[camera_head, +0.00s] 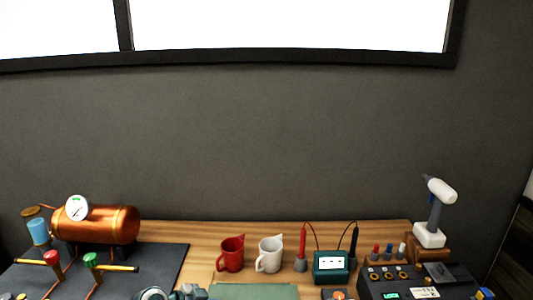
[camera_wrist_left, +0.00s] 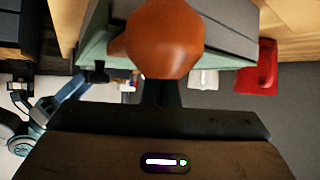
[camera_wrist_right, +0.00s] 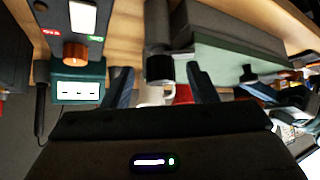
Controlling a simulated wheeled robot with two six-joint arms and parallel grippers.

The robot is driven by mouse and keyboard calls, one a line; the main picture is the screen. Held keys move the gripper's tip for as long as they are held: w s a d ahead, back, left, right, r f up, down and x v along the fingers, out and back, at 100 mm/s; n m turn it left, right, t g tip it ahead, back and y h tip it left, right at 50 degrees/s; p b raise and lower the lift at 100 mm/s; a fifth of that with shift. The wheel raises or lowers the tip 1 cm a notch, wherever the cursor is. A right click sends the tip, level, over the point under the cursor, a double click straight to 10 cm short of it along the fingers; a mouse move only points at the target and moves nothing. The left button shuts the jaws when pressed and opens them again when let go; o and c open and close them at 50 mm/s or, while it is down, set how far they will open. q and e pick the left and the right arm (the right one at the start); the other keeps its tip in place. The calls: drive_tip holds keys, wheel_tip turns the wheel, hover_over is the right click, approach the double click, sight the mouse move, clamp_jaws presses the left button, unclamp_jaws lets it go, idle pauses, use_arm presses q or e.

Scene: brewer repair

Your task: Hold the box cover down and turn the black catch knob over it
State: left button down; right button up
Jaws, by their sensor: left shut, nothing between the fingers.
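A flat green top (camera_head: 253,292) shows at the bottom edge of the head view. It belongs to the box with a grey slab (camera_wrist_left: 235,25) on it, apparently the cover. In the left wrist view an orange-brown rounded knob (camera_wrist_left: 165,38) stands at the tips of my left gripper (camera_wrist_left: 162,85), which is shut; I cannot tell whether they touch. A black knob (camera_wrist_right: 248,73) sits at the green edge in the right wrist view. My right gripper (camera_wrist_right: 160,80) is open, with a black-ended grey cylinder (camera_wrist_right: 160,68) seen between its fingers; they look apart from it.
A red mug (camera_head: 231,254), a white mug (camera_head: 269,254) and a teal meter (camera_head: 331,266) with probes stand behind the green top. A copper tank (camera_head: 95,224) is on the left; a dark panel with controls (camera_head: 410,284) is on the right.

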wheel_tip(320, 180, up, 3)
drive_tip(key=shift+r, duration=0.15)
idle(0.5)
use_arm(q)
drive_tip(key=shift+f, duration=0.1)
use_arm(e)
drive_tip(key=n+g+y, duration=0.1)
drive_tip(key=n+g, duration=0.1)
drive_tip(key=n, duration=0.2)
drive_tip(key=w+n+g+y, duration=0.1)
drive_tip(key=n+g+y, duration=0.1)
drive_tip(key=n+g, duration=0.1)
drive_tip(key=w+d+n+g+y, duration=0.1)
drive_tip(key=n+g, duration=0.1)
drive_tip(key=n, duration=0.3)
idle(0.5)
